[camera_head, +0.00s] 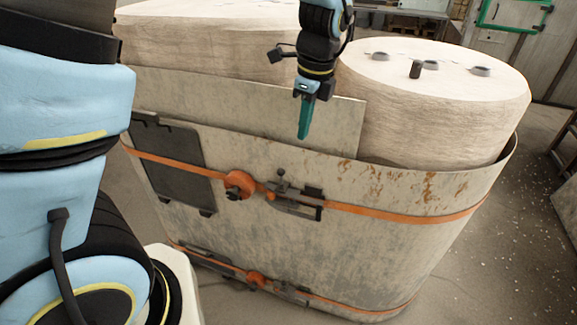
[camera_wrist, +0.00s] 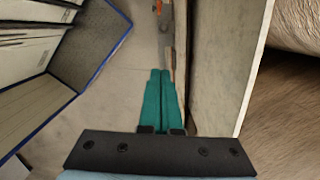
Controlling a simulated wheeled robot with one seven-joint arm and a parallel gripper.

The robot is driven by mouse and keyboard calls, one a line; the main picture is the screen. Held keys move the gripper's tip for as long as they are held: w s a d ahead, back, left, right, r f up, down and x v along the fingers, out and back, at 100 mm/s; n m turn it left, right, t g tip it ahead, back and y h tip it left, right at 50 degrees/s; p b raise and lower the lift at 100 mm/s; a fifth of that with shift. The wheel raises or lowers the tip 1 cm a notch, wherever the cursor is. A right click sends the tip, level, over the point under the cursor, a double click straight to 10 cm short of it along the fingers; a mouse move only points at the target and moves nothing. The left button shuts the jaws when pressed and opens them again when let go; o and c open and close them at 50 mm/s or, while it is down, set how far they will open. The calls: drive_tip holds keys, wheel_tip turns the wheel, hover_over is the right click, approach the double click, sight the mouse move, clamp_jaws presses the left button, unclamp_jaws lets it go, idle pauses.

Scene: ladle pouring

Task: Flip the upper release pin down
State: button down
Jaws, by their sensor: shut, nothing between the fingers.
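The upper latch (camera_head: 292,197) sits on the upper orange band of the large rusty vessel (camera_head: 400,245). A small dark round-headed pin (camera_head: 281,174) sticks up from this latch, right of an orange round hub (camera_head: 239,184). My gripper (camera_head: 303,136) has teal fingers pressed together, empty, pointing down. In the head view it appears above and slightly right of the pin, apart from it. In the wrist view my gripper (camera_wrist: 160,72) points along the vessel's side. Orange and grey latch parts (camera_wrist: 165,22) show beyond the fingertips, but the pin cannot be made out there.
A second latch (camera_head: 256,279) lies on the lower orange band. Two pale cylinders stand in the vessel, the right one (camera_head: 435,110) with dark pegs on top. A flat upright panel (camera_head: 250,108) rises behind my fingers.

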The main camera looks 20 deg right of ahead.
drive_tip(key=shift+s+d, duration=0.2)
drive_tip(key=shift+d, duration=0.1)
drive_tip(key=shift+f, duration=0.15)
drive_tip(key=p, duration=0.4)
hover_over(281, 177)
drive_tip(key=s+d, duration=0.1)
drive_tip(key=d, duration=0.1)
drive_tip(key=shift+f, duration=5.95)
drive_tip(key=shift+s+a, duration=0.2)
drive_tip(key=shift+a, duration=0.05)
